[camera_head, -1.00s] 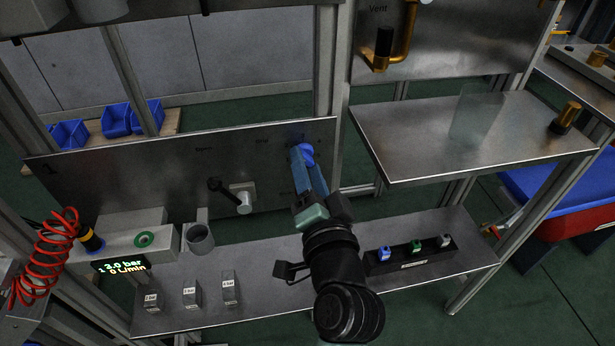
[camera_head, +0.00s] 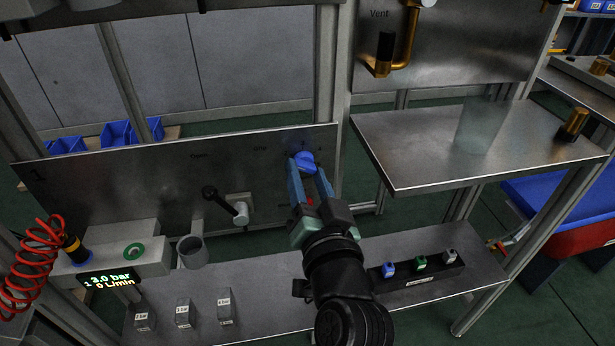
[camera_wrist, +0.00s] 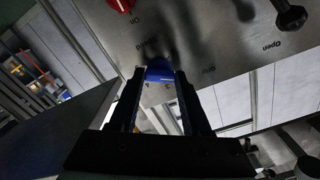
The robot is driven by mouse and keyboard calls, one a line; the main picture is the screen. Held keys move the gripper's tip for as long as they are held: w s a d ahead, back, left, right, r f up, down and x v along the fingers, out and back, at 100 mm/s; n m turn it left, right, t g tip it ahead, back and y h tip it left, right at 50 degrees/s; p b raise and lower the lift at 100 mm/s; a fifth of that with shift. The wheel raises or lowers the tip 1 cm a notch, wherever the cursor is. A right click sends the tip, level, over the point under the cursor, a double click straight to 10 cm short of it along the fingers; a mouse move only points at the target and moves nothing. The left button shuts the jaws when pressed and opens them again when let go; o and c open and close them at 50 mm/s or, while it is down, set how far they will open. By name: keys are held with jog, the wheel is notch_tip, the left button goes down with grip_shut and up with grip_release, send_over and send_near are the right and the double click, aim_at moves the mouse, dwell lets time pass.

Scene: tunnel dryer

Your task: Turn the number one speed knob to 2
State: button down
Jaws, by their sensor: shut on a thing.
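The blue speed knob (camera_head: 304,161) sits near the right end of the metal panel (camera_head: 120,185) marked 1. My gripper (camera_head: 307,166) reaches up to it and is shut on it, one blue finger on each side. In the wrist view the blue knob (camera_wrist: 160,72) shows between my two dark fingertips (camera_wrist: 158,76). Small scale marks lie around the knob, but the fingers hide part of them. I cannot read which number the knob points to.
A red knob (camera_wrist: 121,4) marked On shows in the wrist view. A metal shelf (camera_head: 400,175) stands to the right. Small blocks and a black rack (camera_head: 425,274) lie on the lower shelf.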

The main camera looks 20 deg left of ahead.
jog(key=shift+c, duration=1.8)
grip_release()
jog(key=v, duration=1.3)
